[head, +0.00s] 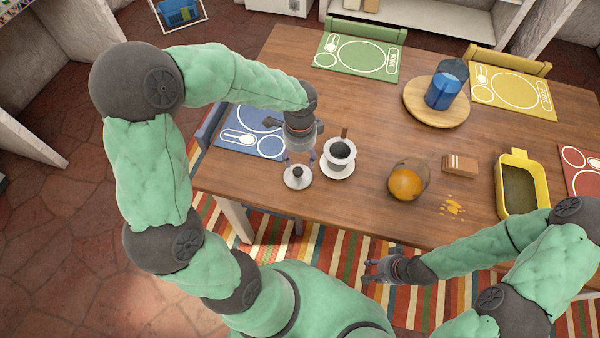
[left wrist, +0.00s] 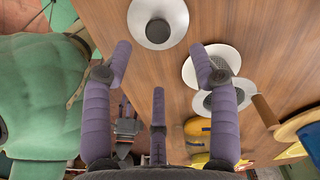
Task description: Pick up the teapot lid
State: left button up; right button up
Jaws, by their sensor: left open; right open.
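The teapot lid (head: 298,180), a white disc with a dark knob, lies on the table near its front left edge. In the left wrist view the lid (left wrist: 178,14) is at the top middle, just beyond the fingertips. My left gripper (head: 300,157) is open and empty, pointing down close above the lid. In the left wrist view its purple fingers (left wrist: 160,58) are spread, with no object between them. My right gripper (head: 372,269) is open and empty in front of the table.
An orange-brown round object (head: 407,182), a small brown block (head: 460,164), yellow bits (head: 452,208) and a yellow tray (head: 500,190) lie to the right. A blue container (head: 444,92) stands on a round wooden board (head: 424,115). Bare table lies between the pot and the board.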

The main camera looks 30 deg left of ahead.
aim_at(299, 170)
pick_arm(q)
notch_tip(299, 170, down, 4)
jog(key=shift+f+b, duration=0.1)
jog(key=shift+b, duration=0.55)
notch_tip(299, 170, down, 5)
jog(key=b, duration=0.3)
jog(key=shift+a, duration=0.1)
grip_shut()
